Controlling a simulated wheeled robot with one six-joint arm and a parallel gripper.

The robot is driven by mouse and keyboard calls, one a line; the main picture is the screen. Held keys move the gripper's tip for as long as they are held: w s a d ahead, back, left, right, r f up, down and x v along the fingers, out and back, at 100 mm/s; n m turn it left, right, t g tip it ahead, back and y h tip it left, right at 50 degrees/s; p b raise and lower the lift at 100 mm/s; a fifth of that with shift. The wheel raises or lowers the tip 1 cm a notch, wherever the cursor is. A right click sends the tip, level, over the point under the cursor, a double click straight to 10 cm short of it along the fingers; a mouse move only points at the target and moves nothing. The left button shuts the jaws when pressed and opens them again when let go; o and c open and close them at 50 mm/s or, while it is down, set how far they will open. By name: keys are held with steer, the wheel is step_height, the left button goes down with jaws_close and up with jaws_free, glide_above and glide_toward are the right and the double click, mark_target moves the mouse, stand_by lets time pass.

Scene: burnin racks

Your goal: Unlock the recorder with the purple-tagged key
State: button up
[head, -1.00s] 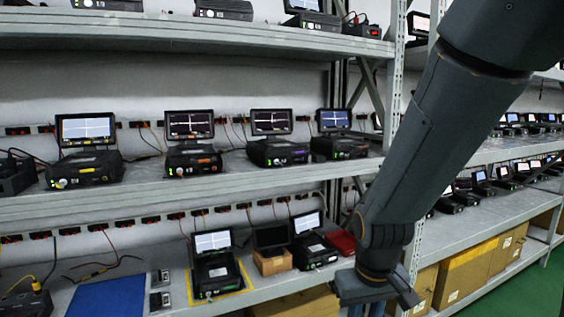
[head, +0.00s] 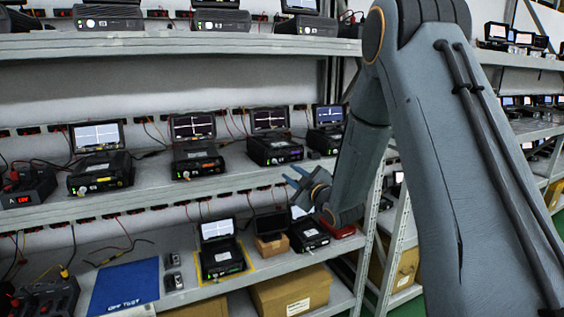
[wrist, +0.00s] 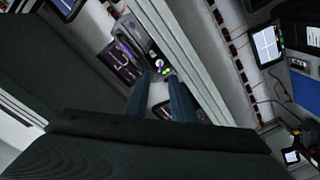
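The purple-marked recorder (head: 322,143) stands on the middle shelf, its screen raised, partly hidden behind my arm in the head view. In the wrist view a recorder with a purple strip (wrist: 127,46) and small lit or pale controls at one end lies just beyond my fingertips.
Other recorders stand left on the middle shelf (head: 180,189), with blue (head: 276,157), orange (head: 197,165) and yellow (head: 101,178) marks. Below are a blue mat (head: 124,284), a recorder in a yellow outline (head: 222,258), a cardboard block (head: 272,248) and a red item (head: 338,229).

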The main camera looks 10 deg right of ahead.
steer(key=p, duration=0.3)
glide_toward(276, 160)
steer(key=shift+a+x, duration=0.2)
steer(key=shift+x, duration=0.75)
steer(key=shift+a+x, duration=0.2)
steer(key=shift+x, duration=0.8)
steer(key=shift+s+f, duration=0.15)
jaws_close()
